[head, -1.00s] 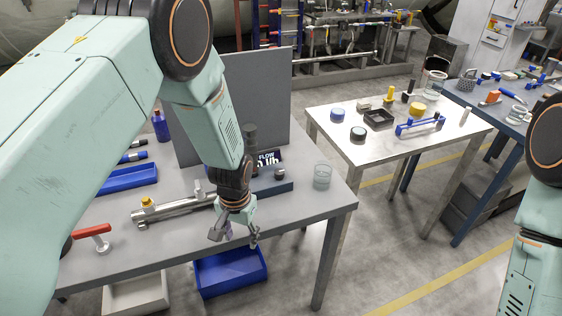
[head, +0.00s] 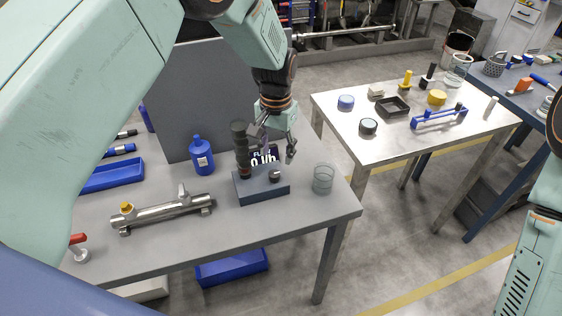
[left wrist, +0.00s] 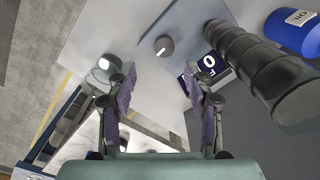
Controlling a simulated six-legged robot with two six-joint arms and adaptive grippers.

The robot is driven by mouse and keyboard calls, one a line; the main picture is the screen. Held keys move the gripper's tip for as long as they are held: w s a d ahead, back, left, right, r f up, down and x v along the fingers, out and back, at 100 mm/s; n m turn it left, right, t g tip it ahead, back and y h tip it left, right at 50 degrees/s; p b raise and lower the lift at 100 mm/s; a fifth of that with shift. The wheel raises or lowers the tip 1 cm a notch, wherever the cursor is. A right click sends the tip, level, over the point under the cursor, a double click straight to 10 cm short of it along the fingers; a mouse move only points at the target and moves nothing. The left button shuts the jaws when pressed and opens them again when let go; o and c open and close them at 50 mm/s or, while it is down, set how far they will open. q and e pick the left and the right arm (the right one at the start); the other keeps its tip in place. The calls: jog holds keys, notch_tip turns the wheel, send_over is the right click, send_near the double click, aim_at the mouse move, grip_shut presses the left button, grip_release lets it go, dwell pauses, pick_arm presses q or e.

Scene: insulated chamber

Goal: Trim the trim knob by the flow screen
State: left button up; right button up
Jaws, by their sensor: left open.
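The trim knob (head: 275,176) is a small dark round knob on top of a blue-grey block (head: 262,190) on the grey table. The flow screen (head: 264,157) stands behind the block and reads "0 l/h", partly covered by my gripper. My left gripper (head: 276,150) is open and empty, above and behind the knob. In the left wrist view the knob (left wrist: 164,46) shows a white mark and lies beyond and between the open fingertips (left wrist: 160,80), apart from them. The screen (left wrist: 205,66) is partly hidden by the right finger. My right gripper is out of view.
A dark ribbed handle (head: 240,147) rises from the block's left side, close to my gripper. A glass beaker (head: 323,178) stands right of the block. A blue bottle (head: 201,156) and a metal pipe assembly (head: 165,213) stand left. A grey panel (head: 200,95) rises behind.

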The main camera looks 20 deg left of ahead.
aim_at(275, 173)
pick_arm(q)
jog(key=shift+w+r, duration=0.15)
jog(key=shift+a, duration=0.25)
jog(key=shift+s+a+f, duration=0.1)
jog(key=shift+a+f, duration=0.15)
jog(key=shift+f, duration=0.35)
jog(key=shift+s+a+f, duration=0.1)
jog(key=shift+a+f, duration=0.15)
jog(key=shift+f, duration=0.35)
jog(key=f, duration=0.2)
jog(key=d+f, duration=0.1)
jog(key=f, duration=0.1)
jog(key=shift+d+f, duration=0.1)
jog(key=shift+f, duration=0.45)
jog(key=shift+a+f, duration=0.15)
jog(key=shift+a, duration=0.3)
jog(key=shift+d, duration=0.35)
jog(key=c, duration=0.3)
jog(key=shift+a, duration=0.25)
jog(key=c, duration=0.6)
jog(key=shift+d, duration=0.15)
grip_shut()
